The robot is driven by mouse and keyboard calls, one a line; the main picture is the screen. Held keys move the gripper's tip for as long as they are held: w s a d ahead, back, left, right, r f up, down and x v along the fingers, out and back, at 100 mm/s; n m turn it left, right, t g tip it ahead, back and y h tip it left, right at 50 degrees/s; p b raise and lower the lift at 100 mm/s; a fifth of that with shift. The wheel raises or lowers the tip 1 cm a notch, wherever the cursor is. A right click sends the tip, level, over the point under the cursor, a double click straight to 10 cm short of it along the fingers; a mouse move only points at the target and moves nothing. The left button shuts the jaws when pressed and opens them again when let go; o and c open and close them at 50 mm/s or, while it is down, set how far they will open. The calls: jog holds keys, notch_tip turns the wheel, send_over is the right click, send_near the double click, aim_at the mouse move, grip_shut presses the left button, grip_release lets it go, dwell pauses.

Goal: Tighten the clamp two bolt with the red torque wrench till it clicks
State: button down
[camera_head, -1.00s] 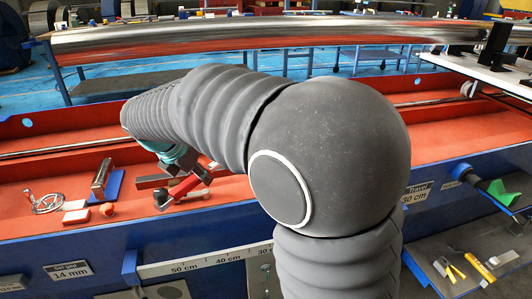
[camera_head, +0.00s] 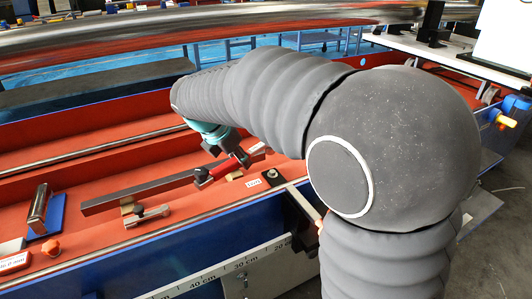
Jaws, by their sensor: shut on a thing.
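My gripper (camera_head: 224,153) is teal and dark, at the end of my grey arm, over the red bench bed. It is shut on the red torque wrench (camera_head: 221,168), which lies slanted, its right end rising toward the upper right. A dark bolt-like knob (camera_head: 272,174) stands on a pale plate at the bed's front edge, right of the wrench and apart from it in the picture. A small label (camera_head: 253,184), too small to read, is beside it. I cannot tell which clamp this is. My arm hides part of the bed to the right.
A long dark bar (camera_head: 135,194) and a small metal fitting (camera_head: 148,215) lie left of the wrench. A ruler (camera_head: 225,272) runs along the front. A long shiny tube (camera_head: 150,35) crosses behind.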

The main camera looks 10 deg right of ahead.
jog(key=shift+d, duration=0.3)
jog(key=shift+w+f, duration=0.1)
jog(key=shift+f, duration=0.1)
notch_tip(320, 180, down, 5)
jog(key=b, duration=0.3)
jog(key=shift+d+f, duration=0.1)
jog(key=shift+r, duration=0.2)
jog(key=shift+p, duration=0.5)
